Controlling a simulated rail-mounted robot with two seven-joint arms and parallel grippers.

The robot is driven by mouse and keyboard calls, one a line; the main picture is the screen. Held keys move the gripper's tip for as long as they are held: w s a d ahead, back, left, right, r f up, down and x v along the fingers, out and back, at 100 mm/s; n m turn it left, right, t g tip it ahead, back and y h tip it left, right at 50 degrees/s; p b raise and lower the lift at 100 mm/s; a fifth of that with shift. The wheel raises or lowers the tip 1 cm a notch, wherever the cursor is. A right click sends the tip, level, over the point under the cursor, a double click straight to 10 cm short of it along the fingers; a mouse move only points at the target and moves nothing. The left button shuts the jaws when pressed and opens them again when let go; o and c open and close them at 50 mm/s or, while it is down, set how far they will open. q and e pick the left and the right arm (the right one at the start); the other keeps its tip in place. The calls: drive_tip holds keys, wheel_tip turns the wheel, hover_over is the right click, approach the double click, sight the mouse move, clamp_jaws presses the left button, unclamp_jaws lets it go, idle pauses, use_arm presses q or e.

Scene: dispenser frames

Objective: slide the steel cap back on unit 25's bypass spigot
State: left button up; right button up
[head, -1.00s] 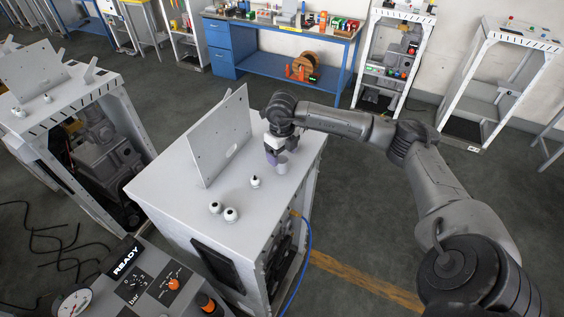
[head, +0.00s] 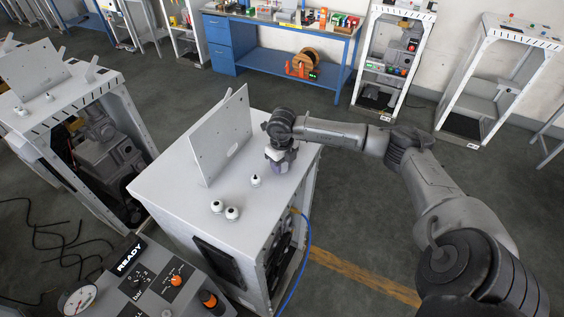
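My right gripper (head: 279,165) points down at the top of the near grey cabinet (head: 165,185), close to its far right edge. A small pale grey cylinder (head: 284,168), perhaps the steel cap, shows at the fingertips. The fingers and the arm hide most of it, so I cannot tell whether they are shut on it. A short fitting with a dark pointed tip (head: 255,181) stands to the left and nearer. Two white round fittings with dark tops (head: 217,206) stand side by side further forward. No unit number is readable. My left gripper is out of view.
An upright grey plate (head: 222,135) stands on the cabinet left of my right gripper. A blue hose (head: 306,250) hangs at the cabinet's right side. A control panel marked READY (head: 150,285) is in front. Open floor lies to the right.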

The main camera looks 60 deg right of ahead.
drive_tip(key=c, duration=0.4)
drive_tip(key=shift+c, duration=0.2)
drive_tip(key=shift+r, duration=0.15)
